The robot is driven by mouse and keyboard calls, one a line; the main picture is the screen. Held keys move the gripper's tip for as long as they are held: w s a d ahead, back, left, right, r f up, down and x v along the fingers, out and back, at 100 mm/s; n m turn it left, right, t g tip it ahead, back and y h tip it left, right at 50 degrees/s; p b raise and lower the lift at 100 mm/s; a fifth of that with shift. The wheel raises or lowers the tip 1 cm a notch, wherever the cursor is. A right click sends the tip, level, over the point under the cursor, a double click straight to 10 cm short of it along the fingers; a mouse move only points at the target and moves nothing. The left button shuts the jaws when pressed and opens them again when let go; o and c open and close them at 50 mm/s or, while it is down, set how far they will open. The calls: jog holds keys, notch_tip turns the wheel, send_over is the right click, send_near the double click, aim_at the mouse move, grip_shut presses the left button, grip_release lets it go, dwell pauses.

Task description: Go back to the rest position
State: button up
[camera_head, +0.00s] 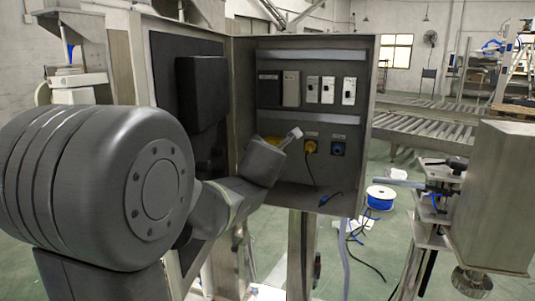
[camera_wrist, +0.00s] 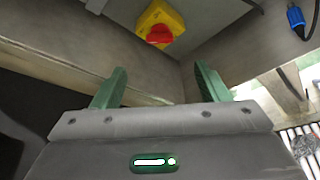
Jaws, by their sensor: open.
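My gripper (camera_wrist: 160,85) is open in the wrist view, with its two green fingers apart and nothing between them. In the head view, my arm reaches from the left toward the open electrical cabinet (camera_head: 369,100), and my wrist is in front of its lower left part. A yellow box with a red knob (camera_wrist: 160,30) is beyond the fingers in the wrist view, apart from them. In the head view, my wrist partly hides a yellow part (camera_head: 272,140) at the cabinet's back.
Breakers (camera_head: 328,90) line the cabinet's upper row. A metal machine (camera_head: 495,195) stands at right; a blue spool (camera_head: 380,197) is on the floor.

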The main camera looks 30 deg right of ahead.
dwell(0.3)
jog(key=x, duration=1.3)
jog(key=shift+w+d, duration=0.3)
jog(key=shift+s, duration=0.1)
